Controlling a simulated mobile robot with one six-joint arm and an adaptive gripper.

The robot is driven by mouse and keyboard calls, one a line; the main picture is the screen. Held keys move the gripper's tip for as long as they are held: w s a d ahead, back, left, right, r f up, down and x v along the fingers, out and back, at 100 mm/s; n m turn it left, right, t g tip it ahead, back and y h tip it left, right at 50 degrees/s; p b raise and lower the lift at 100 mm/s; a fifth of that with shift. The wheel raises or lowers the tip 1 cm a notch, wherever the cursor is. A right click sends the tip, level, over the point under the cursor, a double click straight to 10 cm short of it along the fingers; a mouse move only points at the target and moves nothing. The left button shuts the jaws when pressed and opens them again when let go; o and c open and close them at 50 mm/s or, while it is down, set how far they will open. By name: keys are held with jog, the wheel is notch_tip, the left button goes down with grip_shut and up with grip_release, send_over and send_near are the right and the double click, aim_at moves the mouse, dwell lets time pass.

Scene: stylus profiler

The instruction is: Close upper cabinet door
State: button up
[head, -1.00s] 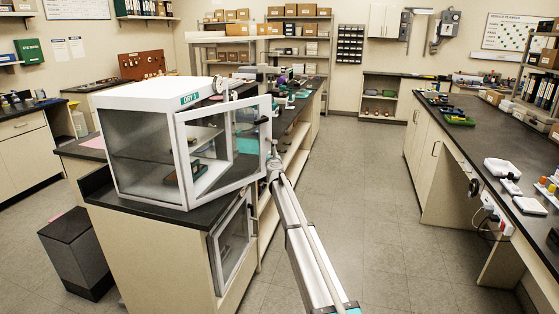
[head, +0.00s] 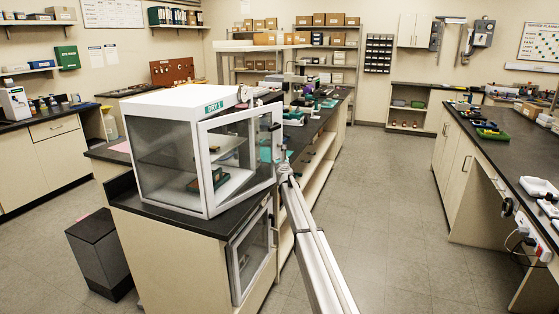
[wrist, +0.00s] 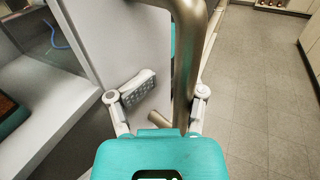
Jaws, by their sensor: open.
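The upper cabinet is a white box (head: 175,100) labelled DRY 1, standing on the end of a dark bench. Its white-framed glass door (head: 204,170) stands ajar, hinged at the near corner, its free edge out to the right. The door also shows in the wrist view (wrist: 100,45). A metal bar handle (wrist: 186,60) runs upright between the two fingers of my gripper (wrist: 158,100). The fingers are apart, one on each side of the bar; I cannot tell whether either touches it. In the head view my gripper at the door's right edge is hard to make out.
A lower glass door (head: 233,270) sits below in the bench end. A dark grey bin (head: 100,255) stands at left. Open floor (head: 390,190) lies right of my arm, up to the right-hand bench (head: 530,170). Instruments stand on the bench behind the cabinet.

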jog(key=shift+s+a, duration=0.25)
jog(key=shift+s, duration=0.05)
jog(key=shift+s+d, duration=0.1)
jog(key=s+d, duration=1)
jog(key=s, duration=0.1)
jog(key=shift+s+d+r, duration=0.15)
jog(key=shift+s+d, duration=0.05)
jog(key=shift+d, duration=0.05)
dwell(1.8)
dwell(0.5)
jog(key=s+d, duration=0.1)
jog(key=s, duration=1.1)
jog(key=shift+d, duration=0.25)
